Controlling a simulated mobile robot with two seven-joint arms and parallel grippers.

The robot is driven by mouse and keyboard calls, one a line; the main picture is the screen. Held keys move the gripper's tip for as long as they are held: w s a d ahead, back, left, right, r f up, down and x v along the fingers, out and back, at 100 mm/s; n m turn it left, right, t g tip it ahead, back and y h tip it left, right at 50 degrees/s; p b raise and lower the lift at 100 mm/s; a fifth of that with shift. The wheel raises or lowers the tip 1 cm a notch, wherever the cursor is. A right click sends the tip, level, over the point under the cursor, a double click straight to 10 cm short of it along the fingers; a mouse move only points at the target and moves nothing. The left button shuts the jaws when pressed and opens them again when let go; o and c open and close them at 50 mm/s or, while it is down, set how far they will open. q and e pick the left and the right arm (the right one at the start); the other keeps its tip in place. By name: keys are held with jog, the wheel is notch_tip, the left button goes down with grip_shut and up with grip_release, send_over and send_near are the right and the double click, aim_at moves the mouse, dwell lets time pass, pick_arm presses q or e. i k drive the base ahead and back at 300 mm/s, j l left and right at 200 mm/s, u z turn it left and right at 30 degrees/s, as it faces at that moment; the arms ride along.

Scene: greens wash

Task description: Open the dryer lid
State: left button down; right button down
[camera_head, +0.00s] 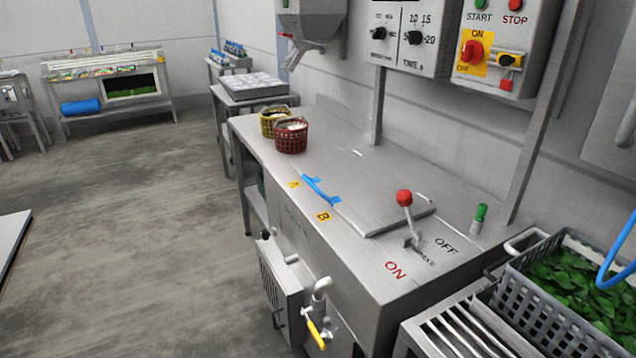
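The dryer lid (378,190) is a flat metal panel lying closed, flush on top of the steel dryer cabinet (300,243). A blue handle (318,188) is fixed along its front left edge, between the yellow A and B labels. A lever with a red knob (404,198) stands at the lid's right end, near the red ON and black OFF markings. Neither of my grippers shows in this view, and nothing is touching the handle.
A red basket (291,138) and a yellow basket (268,124) stand at the cabinet's far left end. A green-capped knob (480,213) stands at the back right. A grey crate (540,302) of leaves sits at right. Control boxes hang above. The floor at left is largely clear.

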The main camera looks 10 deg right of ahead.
aim_at(364, 193)
jog(key=i+j, duration=1.95)
jog(key=i+j+z, duration=0.2)
jog(key=z, duration=0.85)
